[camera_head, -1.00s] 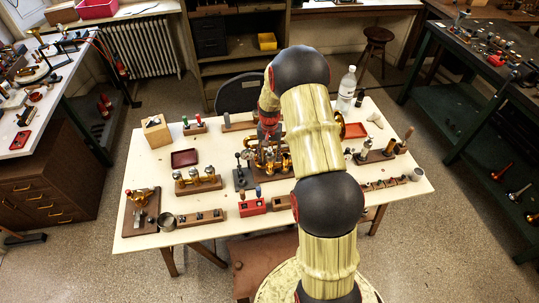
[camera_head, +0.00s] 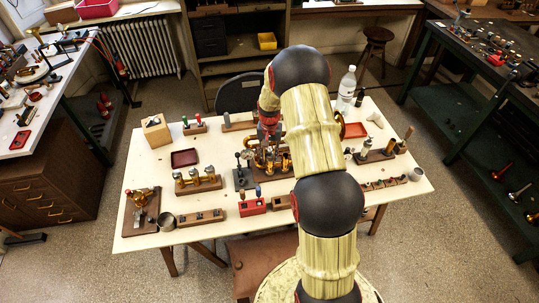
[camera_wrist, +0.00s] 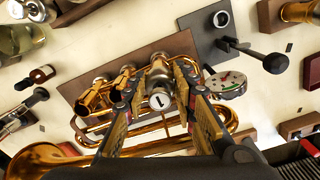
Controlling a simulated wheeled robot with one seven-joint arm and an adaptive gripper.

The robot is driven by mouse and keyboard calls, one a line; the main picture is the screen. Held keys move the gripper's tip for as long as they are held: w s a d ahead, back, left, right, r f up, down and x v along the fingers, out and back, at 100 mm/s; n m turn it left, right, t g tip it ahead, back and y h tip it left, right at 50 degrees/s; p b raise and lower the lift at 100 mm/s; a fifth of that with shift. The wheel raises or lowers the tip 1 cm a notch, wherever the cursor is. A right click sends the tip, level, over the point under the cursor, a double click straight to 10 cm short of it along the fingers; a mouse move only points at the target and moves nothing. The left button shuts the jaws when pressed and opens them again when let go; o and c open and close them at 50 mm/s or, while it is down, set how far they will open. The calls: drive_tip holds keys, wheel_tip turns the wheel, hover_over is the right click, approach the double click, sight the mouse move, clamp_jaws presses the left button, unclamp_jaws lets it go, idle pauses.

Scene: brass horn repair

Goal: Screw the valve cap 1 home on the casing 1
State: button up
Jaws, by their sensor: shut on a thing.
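In the wrist view, valve cap 1 (camera_wrist: 160,101) shows a pale round top marked "1". My gripper (camera_wrist: 161,82) has its two fingers on either side of the cap, shut on it. The brass horn (camera_wrist: 150,128) lies beneath, with its valve casings in a row. The cap is over the casing nearest the dial gauge, in line with it; the joint between them is hidden, so I cannot tell how far it is seated. In the head view, my arm reaches down to the horn (camera_head: 285,163) and hides much of it.
A dial gauge (camera_wrist: 226,84) stands close beside my right finger. A dark stand with a rod (camera_wrist: 252,49) is farther right. In the head view, a wooden rack of brass parts (camera_head: 198,182), a dark red tray (camera_head: 185,158) and a red holder (camera_head: 252,206) stand around the horn.

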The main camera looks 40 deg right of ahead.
clamp_jaws()
drive_tip(key=m, duration=0.3)
drive_tip(key=shift+w+a+m, duration=0.1)
drive_tip(key=shift+m, duration=1)
drive_tip(key=shift+w+m, duration=0.1)
drive_tip(key=shift+m, duration=0.7)
drive_tip(key=m, duration=0.3)
drive_tip(key=shift+w+m, duration=0.1)
drive_tip(key=shift+m, duration=0.2)
drive_tip(key=m, duration=0.4)
drive_tip(key=shift+w, duration=0.15)
drive_tip(key=shift+m, duration=0.5)
